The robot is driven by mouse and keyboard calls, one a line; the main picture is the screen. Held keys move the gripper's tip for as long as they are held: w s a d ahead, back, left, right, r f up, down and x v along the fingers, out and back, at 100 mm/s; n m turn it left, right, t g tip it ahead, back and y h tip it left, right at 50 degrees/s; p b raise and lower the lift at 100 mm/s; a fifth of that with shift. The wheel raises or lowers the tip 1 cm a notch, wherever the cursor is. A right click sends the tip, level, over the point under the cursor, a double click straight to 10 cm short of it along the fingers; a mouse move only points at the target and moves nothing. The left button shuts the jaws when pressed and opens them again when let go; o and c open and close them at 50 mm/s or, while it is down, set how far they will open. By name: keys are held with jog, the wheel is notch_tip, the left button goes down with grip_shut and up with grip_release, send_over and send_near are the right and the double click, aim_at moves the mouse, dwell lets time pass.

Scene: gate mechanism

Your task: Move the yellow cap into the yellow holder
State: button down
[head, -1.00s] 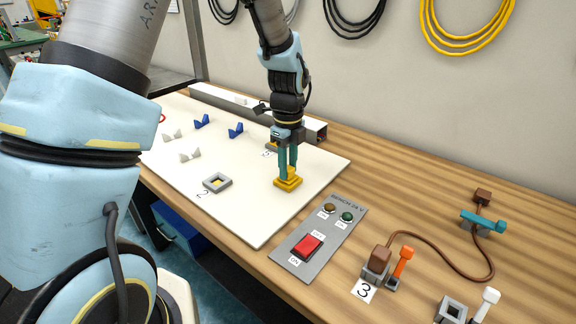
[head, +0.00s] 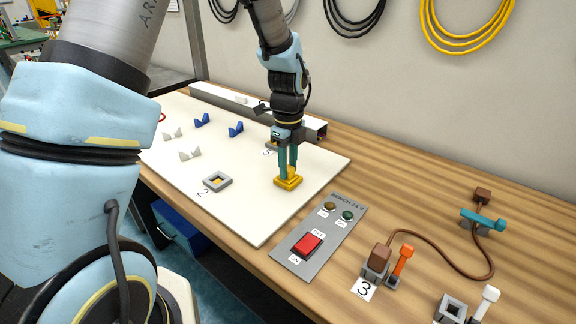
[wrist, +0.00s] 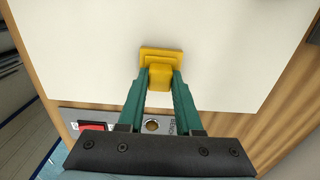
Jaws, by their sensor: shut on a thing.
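The yellow cap (head: 288,183) is a square stepped plate with a block on top. It is at the right part of the white board, and I cannot tell whether it touches the board. My gripper (head: 287,170) points down from above and is shut on the cap's block. The wrist view shows the cap (wrist: 161,55) between the green fingertips of my gripper (wrist: 161,78). A grey square frame with yellow inside (head: 217,182), by the label 2, lies to the left of the cap; it looks like the yellow holder.
A switch panel (head: 320,238) with a red rocker lies right of the board (head: 255,220). Blue (head: 236,130) and white (head: 190,155) pieces stand farther left. A long grey rail (head: 225,98) runs behind. Levers and a brown cable (head: 440,255) are at the right.

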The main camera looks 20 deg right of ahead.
jog(key=shift+c, duration=2.4)
grip_release()
jog(key=shift+f, duration=0.15)
